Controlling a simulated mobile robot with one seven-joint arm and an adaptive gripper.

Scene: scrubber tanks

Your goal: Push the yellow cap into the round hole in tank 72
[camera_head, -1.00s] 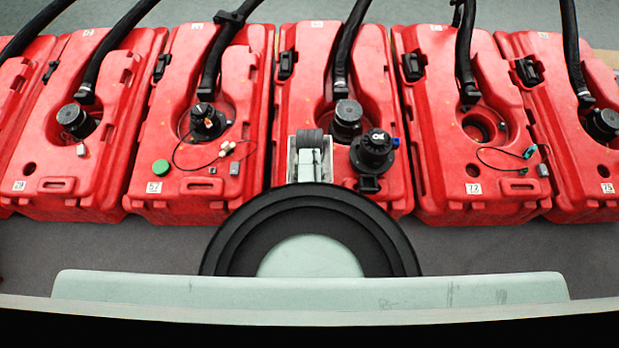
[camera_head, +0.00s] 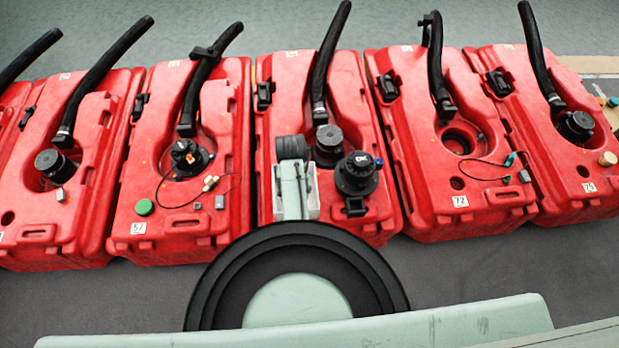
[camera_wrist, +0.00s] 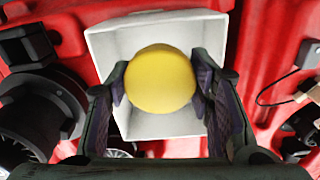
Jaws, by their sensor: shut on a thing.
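My gripper (camera_wrist: 160,95) is shut on the yellow cap (camera_wrist: 160,80), which shows as a rounded yellow top between the two fingers in the wrist view. Below it is an open white box (camera_wrist: 120,45) on red plastic. I cannot tell whether the cap touches the box. In the head view tank 72 (camera_head: 420,190) stands right of the middle. Its small round hole (camera_head: 457,183) is open and dark, just above the 72 label. A wider round recess (camera_head: 458,140) lies above it. The fingers and yellow cap cannot be made out in the head view.
A black valve (camera_head: 356,174) stands on the middle tank, left of tank 72. Black hoses (camera_head: 437,70) rise behind the tanks. A thin cable (camera_head: 485,178) lies beside the hole. Tank 57 holds a green cap (camera_head: 144,207). A tan cap (camera_head: 608,158) sits at the far right.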

